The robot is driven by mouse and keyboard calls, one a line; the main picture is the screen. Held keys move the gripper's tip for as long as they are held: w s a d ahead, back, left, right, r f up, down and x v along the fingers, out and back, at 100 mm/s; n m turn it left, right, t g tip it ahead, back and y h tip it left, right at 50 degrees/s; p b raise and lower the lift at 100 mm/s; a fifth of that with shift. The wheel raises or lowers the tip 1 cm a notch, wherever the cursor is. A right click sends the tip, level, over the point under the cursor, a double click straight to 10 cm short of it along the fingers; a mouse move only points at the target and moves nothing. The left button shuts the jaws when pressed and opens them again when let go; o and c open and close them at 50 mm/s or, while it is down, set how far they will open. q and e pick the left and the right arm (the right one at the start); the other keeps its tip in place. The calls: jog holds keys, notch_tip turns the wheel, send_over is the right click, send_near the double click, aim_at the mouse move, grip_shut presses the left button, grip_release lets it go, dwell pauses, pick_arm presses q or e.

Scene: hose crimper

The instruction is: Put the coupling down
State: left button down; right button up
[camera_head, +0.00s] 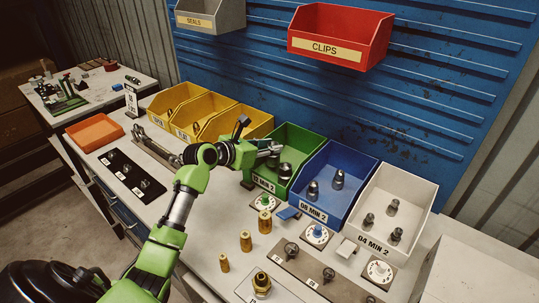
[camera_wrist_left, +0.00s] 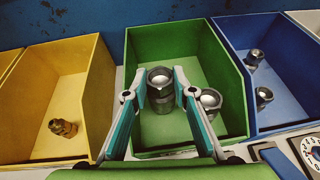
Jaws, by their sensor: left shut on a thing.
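My left gripper (camera_head: 270,151) reaches in from the left over the green bin (camera_head: 299,143). It is shut on a silver metal coupling. In the left wrist view the coupling (camera_wrist_left: 160,92) stands upright between the teal-padded fingers (camera_wrist_left: 161,85), inside the outline of the green bin (camera_wrist_left: 188,42). I cannot tell whether its lower end touches the bin floor. A second silver coupling (camera_wrist_left: 210,102) is in the bin, just right of the right finger; it also shows in the head view (camera_head: 285,171). My right gripper is out of view.
A blue bin (camera_head: 334,206) and a white bin (camera_head: 413,186) with metal fittings stand to the right, and yellow bins (camera_head: 208,108) to the left. Brass fittings (camera_head: 245,241) and dial plates (camera_head: 317,234) occupy the bench in front. A red CLIPS bin (camera_head: 340,32) hangs above.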

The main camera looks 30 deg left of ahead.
pick_arm(q)
jog(key=shift+f, duration=1.5)
jog(key=shift+f, duration=0.1)
jog(key=c, duration=2)
grip_release()
jog(key=shift+f, duration=0.1)
jog(key=shift+o, duration=0.2)
jog(key=v, duration=1.2)
